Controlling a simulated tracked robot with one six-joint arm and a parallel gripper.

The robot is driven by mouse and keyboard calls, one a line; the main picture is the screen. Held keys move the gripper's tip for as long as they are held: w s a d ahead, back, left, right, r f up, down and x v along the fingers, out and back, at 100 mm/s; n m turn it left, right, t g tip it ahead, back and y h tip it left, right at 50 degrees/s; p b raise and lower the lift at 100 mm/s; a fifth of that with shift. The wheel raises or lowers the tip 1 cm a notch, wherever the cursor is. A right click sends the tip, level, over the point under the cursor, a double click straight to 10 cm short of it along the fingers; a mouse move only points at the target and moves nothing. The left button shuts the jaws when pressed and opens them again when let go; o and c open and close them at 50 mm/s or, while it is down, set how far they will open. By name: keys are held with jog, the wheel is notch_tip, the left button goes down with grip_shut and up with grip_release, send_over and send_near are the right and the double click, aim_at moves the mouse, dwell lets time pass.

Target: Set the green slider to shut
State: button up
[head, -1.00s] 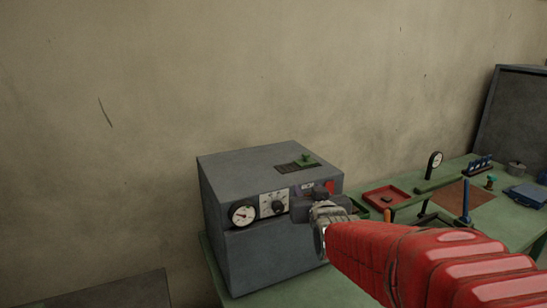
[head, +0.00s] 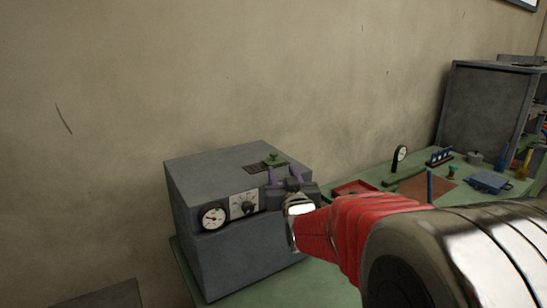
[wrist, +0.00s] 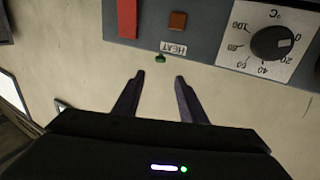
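The green slider (head: 274,159) sits on top of the grey box (head: 218,165), at the right end of a dark slotted plate (head: 252,169). My gripper (head: 285,172) is at the box's front right, with its two purple fingers pointing up near the top front edge, just in front of the slider. In the upside-down wrist view the gripper (wrist: 156,78) is open and empty. A small green piece (wrist: 159,58), likely the slider's top, shows beyond the panel edge, ahead of the gap between the fingers. I cannot tell the slider's set position.
The box front carries a round gauge (head: 213,217) and a white-plated dial (head: 244,204). The wrist view shows a red piece (wrist: 127,18) and a brown square (wrist: 178,21). A red tray (head: 352,188) and other items stand on the green bench to the right.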

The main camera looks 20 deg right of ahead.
aim_at(274, 155)
jog(key=x, duration=1.2)
jog(key=shift+w, duration=0.45)
jog(key=shift+c, duration=0.5)
grip_shut()
